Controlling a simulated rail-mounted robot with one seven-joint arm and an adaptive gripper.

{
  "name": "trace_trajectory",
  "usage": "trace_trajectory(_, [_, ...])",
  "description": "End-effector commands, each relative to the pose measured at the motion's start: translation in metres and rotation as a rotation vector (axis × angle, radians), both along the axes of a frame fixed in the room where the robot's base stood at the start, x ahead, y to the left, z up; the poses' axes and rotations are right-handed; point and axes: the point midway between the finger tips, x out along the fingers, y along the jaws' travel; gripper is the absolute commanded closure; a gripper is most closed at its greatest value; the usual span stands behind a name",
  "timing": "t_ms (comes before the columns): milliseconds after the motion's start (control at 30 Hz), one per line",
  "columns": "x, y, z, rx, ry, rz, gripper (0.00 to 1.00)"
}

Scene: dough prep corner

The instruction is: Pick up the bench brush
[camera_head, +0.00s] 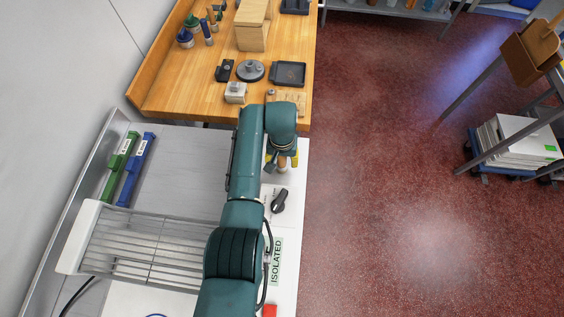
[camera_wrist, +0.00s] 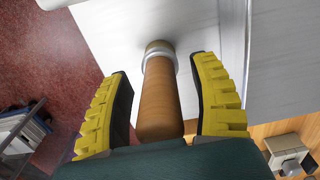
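A round wooden handle with a pale metal collar (camera_wrist: 158,100), which I take to be the bench brush, shows in the wrist view. It lies between the two yellow fingers of my gripper (camera_wrist: 160,68), with a visible gap on each side. My gripper is open and not closed on the handle. The rest of the brush, including any bristles, is not visible there.
A wooden bench (camera_head: 200,95) behind holds a wooden block (camera_head: 252,35), a grey disc (camera_head: 250,71) and a black tray (camera_head: 289,73). A wire guard (camera_head: 150,245), green bar (camera_head: 121,165), blue bar (camera_head: 136,170) and black knob (camera_head: 280,201) are near my arm.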

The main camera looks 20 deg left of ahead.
Motion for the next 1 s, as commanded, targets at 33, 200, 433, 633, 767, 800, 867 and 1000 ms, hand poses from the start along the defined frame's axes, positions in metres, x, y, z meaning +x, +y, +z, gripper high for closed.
trace_trajectory(33, [0.000,0.000,0.000,0.000,0.000,0.000,0.47])
trace_trajectory(200, [0.000,0.000,0.000,0.000,0.000,0.000,0.80])
trace_trajectory(433, [0.000,0.000,0.000,0.000,0.001,0.000,1.00])
trace_trajectory(633, [0.000,0.000,0.000,0.000,0.001,0.000,1.00])
trace_trajectory(767, [0.001,0.000,0.009,0.001,-0.003,0.000,1.00])
trace_trajectory(800, [0.001,0.000,0.016,0.001,-0.004,0.000,1.00])
trace_trajectory(867, [0.001,0.000,0.029,0.002,-0.005,0.000,1.00])
trace_trajectory(1000, [0.001,0.000,0.063,0.002,-0.006,0.000,1.00])
